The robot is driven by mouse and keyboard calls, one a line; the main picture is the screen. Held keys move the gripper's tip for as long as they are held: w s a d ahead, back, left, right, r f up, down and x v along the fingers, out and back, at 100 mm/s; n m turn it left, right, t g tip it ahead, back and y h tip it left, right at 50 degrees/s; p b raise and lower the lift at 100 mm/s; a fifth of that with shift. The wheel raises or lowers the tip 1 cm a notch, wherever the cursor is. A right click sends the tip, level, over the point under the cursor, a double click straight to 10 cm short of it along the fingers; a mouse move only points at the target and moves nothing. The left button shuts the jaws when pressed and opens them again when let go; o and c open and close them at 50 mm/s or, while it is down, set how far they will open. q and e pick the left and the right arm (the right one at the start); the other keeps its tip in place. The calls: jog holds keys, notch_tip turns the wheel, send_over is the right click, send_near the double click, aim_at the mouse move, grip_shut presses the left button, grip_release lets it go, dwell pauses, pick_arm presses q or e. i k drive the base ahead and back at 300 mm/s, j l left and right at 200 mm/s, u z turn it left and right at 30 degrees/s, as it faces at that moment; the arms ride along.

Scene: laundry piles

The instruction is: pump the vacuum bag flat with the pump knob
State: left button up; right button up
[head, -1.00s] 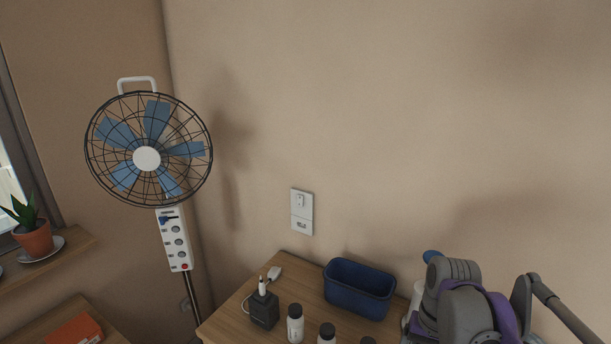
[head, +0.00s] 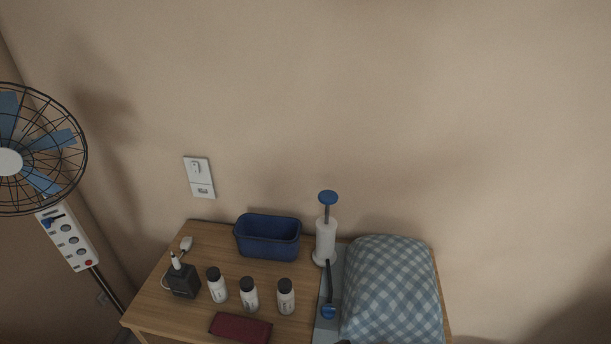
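The pump (head: 325,241) stands upright on the wooden table, a white cylinder with its rod drawn up. The blue pump knob (head: 328,197) sits at the top of the rod, well above the cylinder. A dark hose runs from the pump's foot to a round blue valve (head: 328,312). The vacuum bag (head: 395,290) lies to the right of the pump, plump and domed, with blue-and-white checked cloth showing. A pale blue flat strip lies along its left side. The bag's front end is cut off by the frame. Neither gripper is in view.
A blue bin (head: 267,237) stands left of the pump. Several small items share the table (head: 150,305): white bottles (head: 249,295) with dark caps, a black charger block (head: 183,281) and a dark red case (head: 241,328). The fan (head: 40,150) stands at left.

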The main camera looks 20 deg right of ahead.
aim_at(327, 197)
jog(key=z, duration=1.15)
